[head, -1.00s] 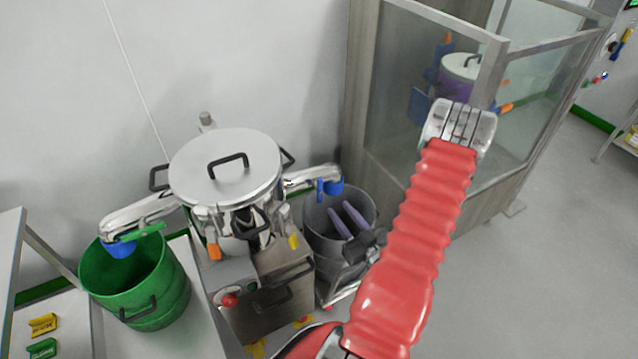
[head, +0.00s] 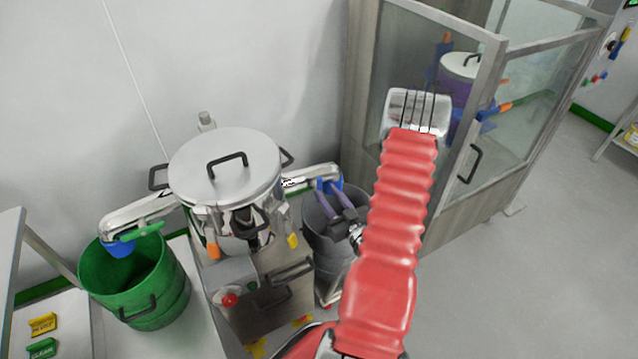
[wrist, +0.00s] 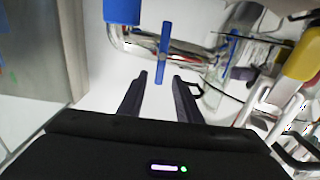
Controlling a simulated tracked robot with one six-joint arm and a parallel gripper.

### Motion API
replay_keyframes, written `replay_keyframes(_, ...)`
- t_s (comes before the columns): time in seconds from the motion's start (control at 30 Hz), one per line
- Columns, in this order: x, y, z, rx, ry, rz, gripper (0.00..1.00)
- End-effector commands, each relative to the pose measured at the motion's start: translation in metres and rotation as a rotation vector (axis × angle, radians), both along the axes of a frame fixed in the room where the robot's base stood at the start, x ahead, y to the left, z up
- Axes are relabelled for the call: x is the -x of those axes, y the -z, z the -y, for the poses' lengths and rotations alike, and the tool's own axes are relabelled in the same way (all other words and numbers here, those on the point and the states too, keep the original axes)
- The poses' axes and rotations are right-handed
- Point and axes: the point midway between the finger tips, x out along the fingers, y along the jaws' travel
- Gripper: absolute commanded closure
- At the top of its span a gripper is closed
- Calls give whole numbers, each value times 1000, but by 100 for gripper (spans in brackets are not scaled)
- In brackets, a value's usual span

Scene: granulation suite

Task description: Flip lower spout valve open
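A steel lidded vessel (head: 225,170) has two spout pipes. The right spout (head: 310,174) carries a blue valve handle (head: 320,185) and a blue end, above a grey bin (head: 318,230). The left spout (head: 135,212) has a green handle (head: 140,232) and a blue end over a green bin (head: 135,285). My gripper (head: 328,191) is open and empty close to the right spout's handle. In the wrist view, the blue handle (wrist: 164,50) stands across the pipe, ahead of and between my open fingertips (wrist: 160,77). Contact cannot be told.
A glass-panelled enclosure (head: 440,200) stands right of the grey bin. A red-buttoned control box (head: 232,280) is below the vessel. An orange lever (head: 212,248) and a yellow one (head: 292,240) hang near it. Open floor lies at the right.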

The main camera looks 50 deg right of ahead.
Motion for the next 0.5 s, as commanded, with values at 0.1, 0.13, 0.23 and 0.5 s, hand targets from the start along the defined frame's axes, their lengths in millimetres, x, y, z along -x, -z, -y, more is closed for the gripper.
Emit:
replay_keyframes(0.1,-18,0,5,2,-3,0,69)
replay_keyframes(0.13,-22,0,7,2,-2,0,69)
replay_keyframes(0.23,-36,0,11,2,-1,2,69)
replay_keyframes(0.5,-56,0,18,0,1,1,69)
